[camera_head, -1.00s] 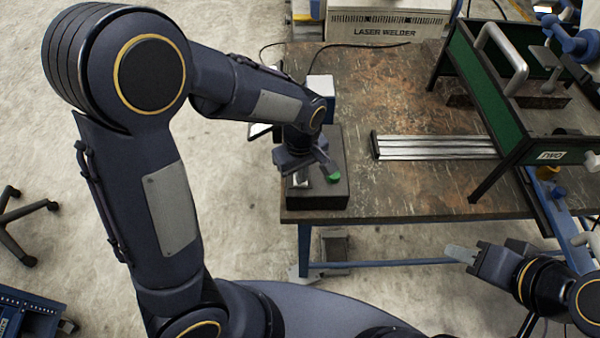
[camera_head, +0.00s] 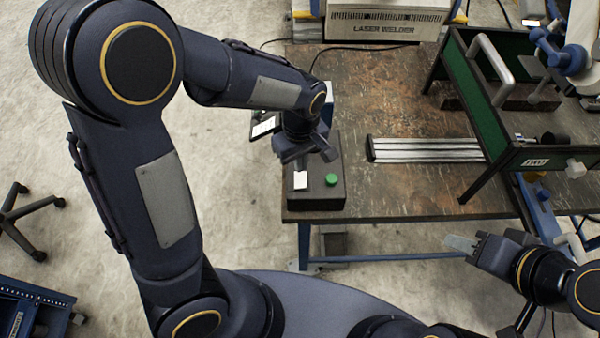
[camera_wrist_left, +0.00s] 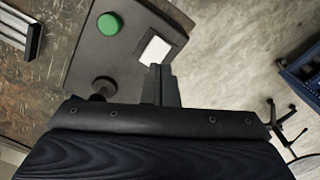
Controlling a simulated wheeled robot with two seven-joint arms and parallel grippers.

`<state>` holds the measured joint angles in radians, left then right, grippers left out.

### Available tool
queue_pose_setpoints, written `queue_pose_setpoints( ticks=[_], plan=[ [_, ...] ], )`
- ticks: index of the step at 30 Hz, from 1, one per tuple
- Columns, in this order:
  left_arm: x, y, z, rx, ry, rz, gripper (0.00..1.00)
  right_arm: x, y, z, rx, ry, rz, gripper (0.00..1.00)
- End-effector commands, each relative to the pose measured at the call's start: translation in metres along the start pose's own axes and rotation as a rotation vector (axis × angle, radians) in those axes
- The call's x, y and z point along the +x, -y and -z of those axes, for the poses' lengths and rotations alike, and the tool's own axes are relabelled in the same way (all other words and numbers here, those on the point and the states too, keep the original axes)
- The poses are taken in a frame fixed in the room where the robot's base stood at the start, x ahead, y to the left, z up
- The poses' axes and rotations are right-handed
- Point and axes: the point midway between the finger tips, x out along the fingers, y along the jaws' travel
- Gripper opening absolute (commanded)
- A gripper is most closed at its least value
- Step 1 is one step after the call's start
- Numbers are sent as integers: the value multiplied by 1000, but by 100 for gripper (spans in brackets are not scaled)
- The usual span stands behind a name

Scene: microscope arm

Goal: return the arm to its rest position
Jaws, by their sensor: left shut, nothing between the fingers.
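My left arm reaches over the near left part of the table. My left gripper (camera_head: 306,152) is shut and empty above a dark box; its closed fingers (camera_wrist_left: 161,85) also show in the left wrist view. The box (camera_head: 318,200) has a green button (camera_head: 331,180) and a white square (camera_head: 300,180) on top. In the wrist view the fingertips lie just beside the white square (camera_wrist_left: 156,50) in the picture; I cannot tell whether they touch it. My right gripper (camera_head: 460,244) is off the table's near right corner, and its finger gap is not clear.
A metal rail strip (camera_head: 425,149) lies on the worn table (camera_head: 395,190). A green frame with a handle (camera_head: 490,60) stands at the right. A blue and white jointed piece (camera_head: 565,52) is at the upper right. A laser welder (camera_head: 385,25) stands behind. A black knob (camera_wrist_left: 103,88) shows in the wrist view.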

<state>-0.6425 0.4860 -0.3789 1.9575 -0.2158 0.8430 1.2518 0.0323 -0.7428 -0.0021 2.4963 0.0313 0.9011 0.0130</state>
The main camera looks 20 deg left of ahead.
Motion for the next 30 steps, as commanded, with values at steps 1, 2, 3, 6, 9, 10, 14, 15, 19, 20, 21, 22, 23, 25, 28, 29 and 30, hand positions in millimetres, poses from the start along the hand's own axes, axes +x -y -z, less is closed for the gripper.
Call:
queue_pose_setpoints(
  ticks=[1, 2, 3, 6, 9, 10, 14, 15, 19, 20, 21, 22, 23, 25, 28, 29, 30],
  plan=[
    [0, 0, 0, 0, 0, 0, 0, 0, 0, 0, 0, 0, 0, 36],
    [0, 0, 0, 0, 0, 0, 0, 0, 0, 0, 0, 0, 0, 36],
    [1, 0, 0, 0, 0, 0, 0, 1, 0, 0, 0, 0, 0, 36],
    [1, 0, 0, 0, 0, 0, 0, 1, 0, 0, 0, 0, 0, 36],
    [1, 0, 0, 0, 0, 0, 0, 1, 0, 0, 0, 0, 0, 36],
    [1, 0, 0, 0, 0, 0, 0, 1, 0, 0, 0, 0, 0, 36],
    [0, 0, 0, 1, 1, -1, 0, 1, 0, 0, 0, 0, 0, 36],
    [-1, 2, 0, 3, 6, -6, 0, 1, 0, 0, 0, 0, 0, 36],
    [-18, 18, 3, 37, 44, -65, 0, 1, 0, 0, 0, 0, 0, 36],
    [-24, 24, 3, 54, 56, -89, 0, 1, 0, 0, 0, 0, 0, 36],
    [-33, 35, 4, 80, 71, -127, 0, 1, 0, 0, 0, 0, 0, 36],
    [-41, 43, 4, 104, 80, -160, 0, 1, 0, 0, 0, 0, 0, 36],
    [-48, 52, 3, 130, 85, -194, 0, 1, 0, 0, 0, 0, 0, 36],
    [-65, 74, 0, 197, 83, -275, 0, 1, 0, 0, 0, 0, 0, 36],
    [-85, 105, -6, 296, 43, -380, 0, 1, 0, 0, 0, 0, 0, 36],
    [-90, 114, -9, 326, 22, -409, 0, 1, 0, 0, 0, 0, 0, 36],
    [-95, 125, -13, 366, -8, -442, 0, 1, 0, 0, 0, 0, 0, 36]
  ],
)
